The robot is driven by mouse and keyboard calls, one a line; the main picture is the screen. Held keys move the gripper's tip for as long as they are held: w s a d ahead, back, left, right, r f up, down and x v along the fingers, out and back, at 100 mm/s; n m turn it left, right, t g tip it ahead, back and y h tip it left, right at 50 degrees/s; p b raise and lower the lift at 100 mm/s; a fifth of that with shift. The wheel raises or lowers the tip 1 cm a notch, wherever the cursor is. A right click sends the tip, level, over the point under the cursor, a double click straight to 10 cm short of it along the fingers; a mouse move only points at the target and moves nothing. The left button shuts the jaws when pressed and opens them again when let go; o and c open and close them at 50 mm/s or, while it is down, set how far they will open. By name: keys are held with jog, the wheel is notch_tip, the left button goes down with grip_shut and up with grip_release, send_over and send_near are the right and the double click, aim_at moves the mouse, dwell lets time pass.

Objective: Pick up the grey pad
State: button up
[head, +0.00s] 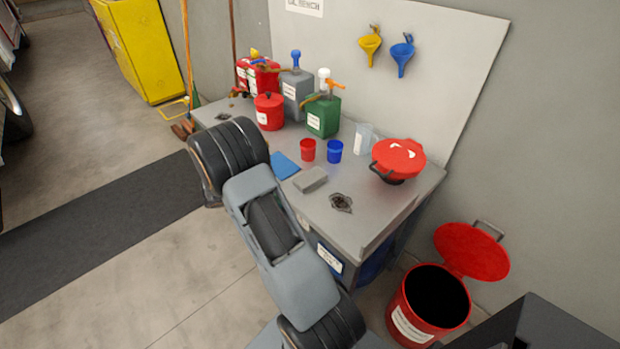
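The grey pad (311,180) is a small flat block lying on the front part of the grey bench top (375,212). It is in full view, just right of a flat blue piece (286,166) that my arm partly covers. My arm rises from the bottom of the head view and crosses in front of the bench's left part, left of the grey pad. My gripper does not show; only the arm's links and large dark joints are in view. Nothing is seen touching the grey pad.
Behind the pad stand a red cup (308,149), a blue cup (334,151) and a clear jug (363,139). Several cans with pumps line the wall. A red-lidded pan (398,158) stands right. An open red bin (434,303) is on the floor.

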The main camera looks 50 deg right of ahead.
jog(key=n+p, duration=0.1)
send_near(304, 180)
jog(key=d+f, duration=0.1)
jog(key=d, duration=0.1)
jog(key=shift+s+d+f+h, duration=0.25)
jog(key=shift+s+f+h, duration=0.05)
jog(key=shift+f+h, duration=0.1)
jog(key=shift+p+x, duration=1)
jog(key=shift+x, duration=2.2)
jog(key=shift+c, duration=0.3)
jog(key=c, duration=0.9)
